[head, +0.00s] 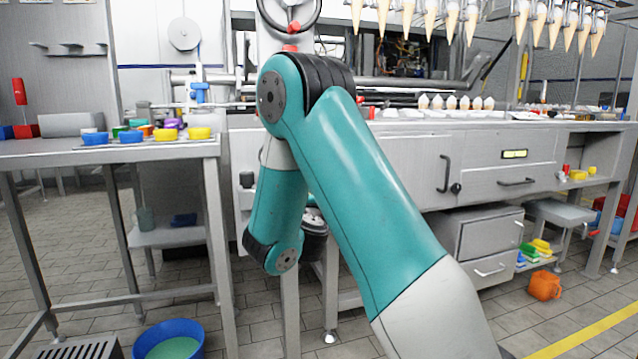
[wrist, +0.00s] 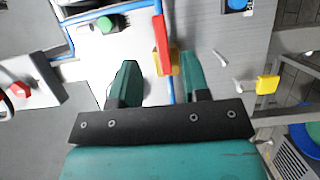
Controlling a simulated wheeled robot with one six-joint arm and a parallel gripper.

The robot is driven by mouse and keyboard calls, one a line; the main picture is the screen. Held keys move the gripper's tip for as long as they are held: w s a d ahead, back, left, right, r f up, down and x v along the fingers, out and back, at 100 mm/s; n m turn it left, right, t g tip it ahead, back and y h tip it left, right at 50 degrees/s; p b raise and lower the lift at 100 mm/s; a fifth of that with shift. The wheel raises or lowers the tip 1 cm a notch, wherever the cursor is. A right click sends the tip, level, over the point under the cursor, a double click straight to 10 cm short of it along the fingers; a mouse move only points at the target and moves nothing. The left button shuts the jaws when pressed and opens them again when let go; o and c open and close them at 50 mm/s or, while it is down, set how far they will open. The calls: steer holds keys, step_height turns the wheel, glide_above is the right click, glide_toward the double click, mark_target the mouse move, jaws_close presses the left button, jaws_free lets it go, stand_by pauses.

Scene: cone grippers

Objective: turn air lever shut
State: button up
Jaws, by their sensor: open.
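In the wrist view a red lever (wrist: 161,38) lies lengthwise up the picture, beside a blue air tube (wrist: 171,90). A yellow-orange part (wrist: 174,62) sits at its lower end. My gripper (wrist: 158,68) is open, with its two green fingers apart. The lever's lower end and the yellow part show in the gap between the fingertips, nearer the right finger. Nothing is held. I cannot tell whether the fingers touch the lever. In the head view my arm hides the gripper, and I cannot make out the lever.
In the wrist view a green button (wrist: 105,24) is up left, a red knob (wrist: 20,89) at far left, and a yellow-tipped part (wrist: 267,84) at right. In the head view a table (head: 45,153) with coloured pieces stands left, and a grey machine bench (head: 480,145) stands right.

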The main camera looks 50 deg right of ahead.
steer(key=p+x, duration=0.1)
steer(key=x, duration=0.8)
steer(key=shift+p, duration=0.3)
steer(key=shift+w+d, duration=0.1)
jaws_close()
steer(key=shift+f+m+y, duration=0.3)
steer(key=shift+f+m, duration=0.1)
steer(key=shift+m, duration=0.3)
jaws_free()
